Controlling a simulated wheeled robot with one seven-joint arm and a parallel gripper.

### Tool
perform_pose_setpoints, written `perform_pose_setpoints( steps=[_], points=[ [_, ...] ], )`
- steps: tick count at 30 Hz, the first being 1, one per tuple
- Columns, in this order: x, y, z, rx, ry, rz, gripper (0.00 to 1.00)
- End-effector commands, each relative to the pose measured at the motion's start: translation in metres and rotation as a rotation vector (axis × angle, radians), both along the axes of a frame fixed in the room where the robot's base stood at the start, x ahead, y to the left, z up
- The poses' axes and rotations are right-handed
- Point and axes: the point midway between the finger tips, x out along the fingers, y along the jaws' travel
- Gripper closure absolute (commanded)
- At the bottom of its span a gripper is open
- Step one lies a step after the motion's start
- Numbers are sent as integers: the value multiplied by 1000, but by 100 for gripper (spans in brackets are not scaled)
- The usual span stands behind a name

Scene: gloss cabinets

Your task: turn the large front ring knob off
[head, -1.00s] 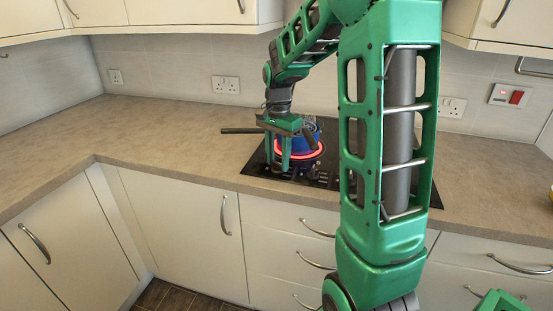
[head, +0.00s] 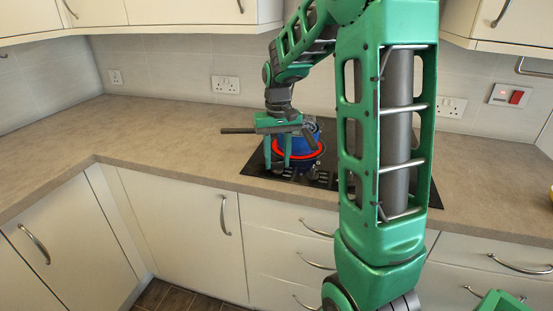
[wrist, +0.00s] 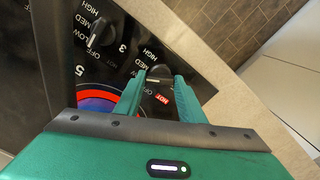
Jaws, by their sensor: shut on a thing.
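The black cooktop (head: 250,168) is set in the counter, with a ring glowing red (head: 318,152) under a blue pot (head: 299,143). My gripper (head: 278,167) points down at the cooktop's front left. In the wrist view, my gripper (wrist: 160,80) has its two fingers on either side of a dark knob (wrist: 160,73), shut on it. HIGH, MED and OFF markings show around this knob, partly hidden by the fingers. A red HOT label (wrist: 161,97) shows between the fingers. Which ring the knob serves cannot be read.
A second dark knob (wrist: 100,32) sits beside the held one, with its own markings. The counter left of the cooktop is clear. Drawers (head: 290,215) with handles lie below.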

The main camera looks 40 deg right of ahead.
Motion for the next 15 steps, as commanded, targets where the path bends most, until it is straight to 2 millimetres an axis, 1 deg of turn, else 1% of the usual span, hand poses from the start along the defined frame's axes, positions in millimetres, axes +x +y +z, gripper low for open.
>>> perform_pose_setpoints(
  steps=[1, 15],
  points=[
    [5, 2, 3, -2, -13, 50, 87],
    [5, 2, 3, -4, -12, 495, 86]
  ],
)
